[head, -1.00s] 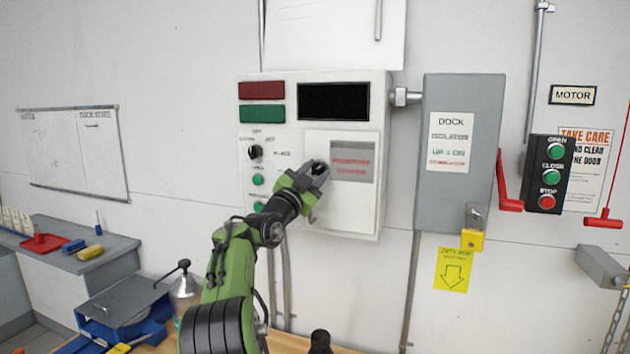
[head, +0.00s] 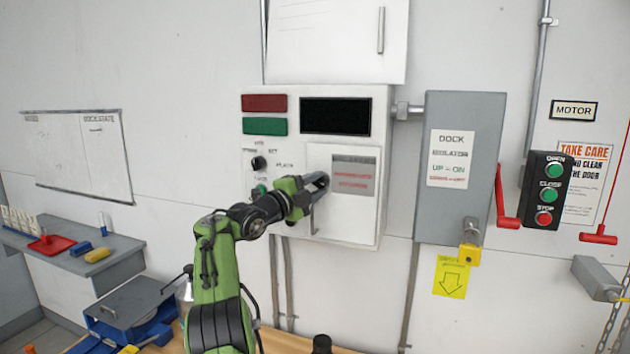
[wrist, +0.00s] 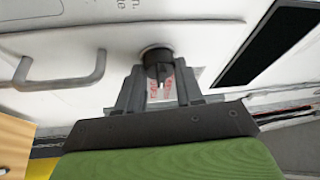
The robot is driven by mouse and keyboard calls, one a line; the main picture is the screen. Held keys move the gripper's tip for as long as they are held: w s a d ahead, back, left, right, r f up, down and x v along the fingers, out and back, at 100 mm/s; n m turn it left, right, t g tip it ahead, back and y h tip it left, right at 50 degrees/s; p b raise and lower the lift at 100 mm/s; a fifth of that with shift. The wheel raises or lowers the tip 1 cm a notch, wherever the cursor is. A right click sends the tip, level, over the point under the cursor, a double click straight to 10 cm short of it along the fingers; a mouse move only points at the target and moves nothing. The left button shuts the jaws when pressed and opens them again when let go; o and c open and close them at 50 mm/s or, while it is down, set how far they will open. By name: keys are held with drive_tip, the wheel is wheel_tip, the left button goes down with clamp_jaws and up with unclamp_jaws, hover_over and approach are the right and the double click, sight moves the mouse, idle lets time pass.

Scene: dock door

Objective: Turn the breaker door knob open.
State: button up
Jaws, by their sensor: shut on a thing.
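The breaker door (head: 343,222) is a small white panel on the front of the white control box, and it looks closed. Its black round knob (wrist: 157,54), with a white pointer mark, shows in the wrist view between my two grey fingers. My gripper (head: 320,181) is at the door's upper left part in the head view and covers the knob there. In the wrist view my gripper (wrist: 160,78) is shut on the knob. A grey pull handle (wrist: 70,82) on the door lies left of the knob, apart from my fingers.
A black selector (head: 258,163) and green buttons sit left of the door. The grey dock isolator box (head: 460,215) with a red lever (head: 503,205) stands to the right. A bench with a red tray (head: 46,244) is at left.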

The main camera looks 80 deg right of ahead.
drive_tip(key=shift+r+m, duration=0.1)
drive_tip(key=shift+m, duration=0.2)
drive_tip(key=o, duration=1)
drive_tip(key=b+v, duration=0.6)
drive_tip(key=v, duration=0.9)
drive_tip(key=shift+w+a, duration=0.25)
drive_tip(key=shift+a, duration=0.05)
drive_tip(key=shift+w, duration=0.1)
